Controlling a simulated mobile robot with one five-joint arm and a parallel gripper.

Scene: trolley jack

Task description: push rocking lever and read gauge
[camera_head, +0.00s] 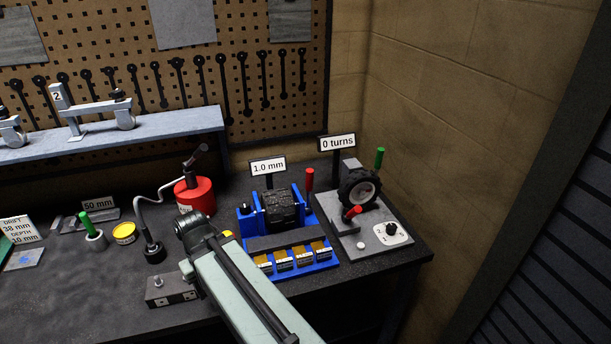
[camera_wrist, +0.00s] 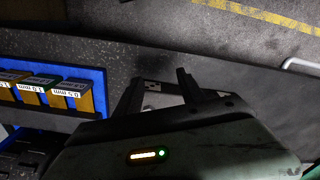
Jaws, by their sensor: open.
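The blue fixture (camera_head: 245,222) holds a dark block (camera_head: 283,208) between blue uprights, with a red-handled lever (camera_head: 309,180) upright at its right. A sign reading "1.0 mm" (camera_head: 268,167) stands behind it. Right of it, a grey plate (camera_head: 335,210) carries a black wheel (camera_head: 360,189), a green-handled lever (camera_head: 379,158), a red handle (camera_head: 352,212) and a sign reading "0 turns" (camera_head: 337,143). I cannot tell which handle is the rocking lever. My gripper (camera_wrist: 158,88) is open over the bench near its front edge, apart from these handles. The head view does not show its fingers clearly.
My arm crosses in front of the blue fixture. Labelled yellow blocks (camera_head: 284,262) sit along its front; some show in the wrist view (camera_wrist: 70,94). A metal block (camera_head: 172,289), red cylinder (camera_head: 194,196) and yellow tin (camera_head: 124,233) stand left. A brick wall closes the right.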

